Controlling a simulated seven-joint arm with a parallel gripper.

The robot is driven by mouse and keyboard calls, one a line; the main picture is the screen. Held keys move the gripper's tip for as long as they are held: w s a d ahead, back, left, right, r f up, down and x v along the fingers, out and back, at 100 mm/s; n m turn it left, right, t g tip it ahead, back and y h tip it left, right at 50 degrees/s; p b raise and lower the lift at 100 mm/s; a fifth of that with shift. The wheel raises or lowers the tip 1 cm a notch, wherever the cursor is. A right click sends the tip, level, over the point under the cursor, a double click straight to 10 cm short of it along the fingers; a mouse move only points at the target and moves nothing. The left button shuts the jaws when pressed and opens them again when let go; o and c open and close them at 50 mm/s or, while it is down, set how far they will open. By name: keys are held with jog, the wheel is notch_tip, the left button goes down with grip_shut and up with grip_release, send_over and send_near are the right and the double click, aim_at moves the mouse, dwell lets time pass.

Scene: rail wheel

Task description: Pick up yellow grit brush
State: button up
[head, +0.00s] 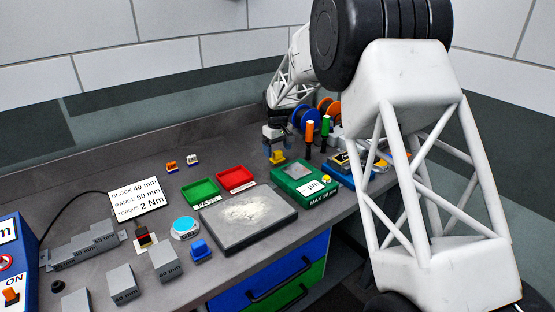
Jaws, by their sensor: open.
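The yellow grit brush (278,158) is a small yellow block standing on the grey bench, behind the green scale. My gripper (276,150) is open, just above and around the top of the yellow brush. The fingers look small and partly cover the brush, and I cannot tell whether they touch it.
The green scale (291,187) stands just in front, with orange and green-handled tools (309,134) to the right. Red (235,179) and green (200,192) trays, a powder-covered grey plate (208,217) and a blue brush (200,252) lie to the left and front.

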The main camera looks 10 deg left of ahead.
aim_at(277, 151)
jog(key=shift+f, duration=1.85)
jog(key=c, duration=1)
jog(key=shift+r, duration=5)
